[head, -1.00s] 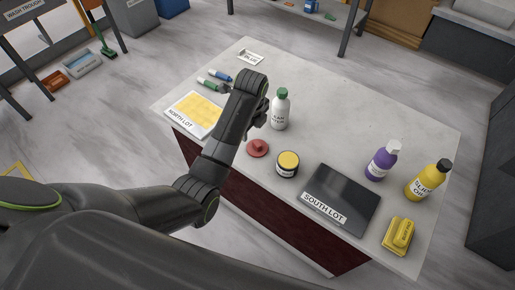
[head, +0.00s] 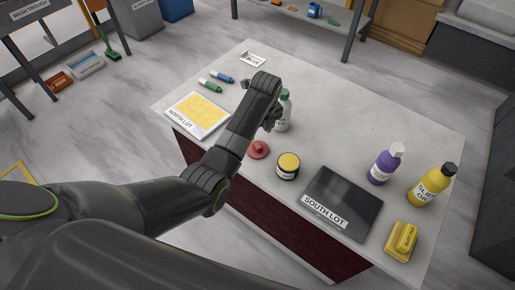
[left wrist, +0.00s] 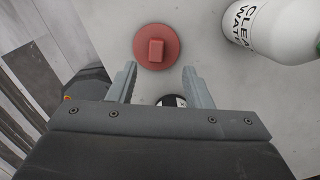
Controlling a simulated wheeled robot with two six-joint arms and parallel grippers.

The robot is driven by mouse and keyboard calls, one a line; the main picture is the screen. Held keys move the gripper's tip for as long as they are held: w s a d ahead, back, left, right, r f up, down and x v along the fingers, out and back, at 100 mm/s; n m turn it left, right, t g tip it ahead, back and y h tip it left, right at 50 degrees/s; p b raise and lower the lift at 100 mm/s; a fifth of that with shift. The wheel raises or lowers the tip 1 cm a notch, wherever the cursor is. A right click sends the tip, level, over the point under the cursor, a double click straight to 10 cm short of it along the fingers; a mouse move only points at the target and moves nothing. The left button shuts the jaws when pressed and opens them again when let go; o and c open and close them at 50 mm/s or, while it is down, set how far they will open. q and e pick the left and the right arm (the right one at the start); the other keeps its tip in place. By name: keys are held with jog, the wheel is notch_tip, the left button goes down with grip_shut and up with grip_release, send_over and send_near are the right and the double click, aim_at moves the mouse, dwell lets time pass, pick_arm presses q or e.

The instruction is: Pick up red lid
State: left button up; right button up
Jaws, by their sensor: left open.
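The red lid (head: 258,149) is a flat round disc with a raised block-shaped knob. It lies on the stone slab (head: 330,140) near its front edge, left of a yellow-topped jar. In the left wrist view the lid (left wrist: 157,47) is just beyond the two fingertips, roughly centred between them. My left gripper (left wrist: 158,68) is open and empty, above the slab. In the head view the left gripper (head: 272,120) is partly hidden by its own arm, in front of the white bottle. My right gripper is not in view.
A white water bottle (head: 284,110) stands close behind the gripper; it also shows in the wrist view (left wrist: 270,28). The jar (head: 288,166) is right of the lid. A dark South Lot tray (head: 345,200) and a yellow North Lot tray (head: 197,116) flank them.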

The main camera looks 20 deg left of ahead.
aim_at(258, 145)
pick_arm(q)
jog(key=shift+w+f, duration=0.1)
jog(key=shift+f, duration=0.75)
jog(key=f, duration=0.4)
jog(key=shift+s+a, duration=0.2)
jog(key=shift+a, duration=0.15)
jog(key=shift+w+f, duration=0.1)
jog(key=shift+f, duration=0.6)
jog(key=shift+c, duration=0.2)
grip_shut()
